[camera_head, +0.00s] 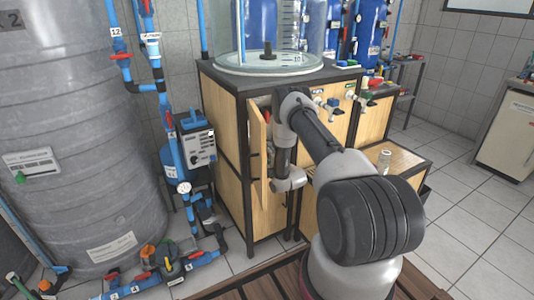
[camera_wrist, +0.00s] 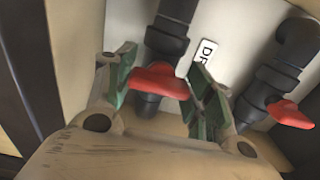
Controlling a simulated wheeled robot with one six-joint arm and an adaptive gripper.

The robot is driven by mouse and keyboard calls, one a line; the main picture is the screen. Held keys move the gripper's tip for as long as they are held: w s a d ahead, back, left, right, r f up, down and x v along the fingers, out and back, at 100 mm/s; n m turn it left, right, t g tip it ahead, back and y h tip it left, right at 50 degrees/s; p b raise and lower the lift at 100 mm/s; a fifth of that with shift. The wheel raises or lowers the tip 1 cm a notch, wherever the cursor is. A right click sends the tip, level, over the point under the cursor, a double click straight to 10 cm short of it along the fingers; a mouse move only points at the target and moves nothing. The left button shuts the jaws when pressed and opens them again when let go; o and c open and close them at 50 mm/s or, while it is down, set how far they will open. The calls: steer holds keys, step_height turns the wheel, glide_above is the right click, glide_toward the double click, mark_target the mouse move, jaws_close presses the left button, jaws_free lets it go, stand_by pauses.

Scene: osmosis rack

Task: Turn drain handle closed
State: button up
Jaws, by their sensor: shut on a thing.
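The drain handle (camera_wrist: 160,82) is a red lever on a dark grey pipe valve, near the middle of the wrist view. It lies roughly across the pipe. A white label (camera_wrist: 205,55) with "DR" showing sits beside the pipe, partly hidden by a finger. My gripper (camera_wrist: 163,88) has its green-padded fingers on either side of the red handle and is shut on it. In the head view my arm reaches to the wooden cabinet (camera_head: 227,150), and the gripper and handle are hidden there.
A second red handle (camera_wrist: 290,113) on a similar pipe is close to the right finger. The narrow cabinet door (camera_head: 257,145) stands open beside my arm. A large grey tank (camera_head: 75,140) and blue pipes are at the left. Tiled floor is clear at the right.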

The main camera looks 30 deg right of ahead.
steer(key=o, duration=1)
steer(key=shift+o, duration=0.2)
steer(key=shift+s, duration=0.1)
steer(key=s, duration=1.2)
steer(key=shift+d, duration=0.25)
steer(key=shift+w, duration=0.1)
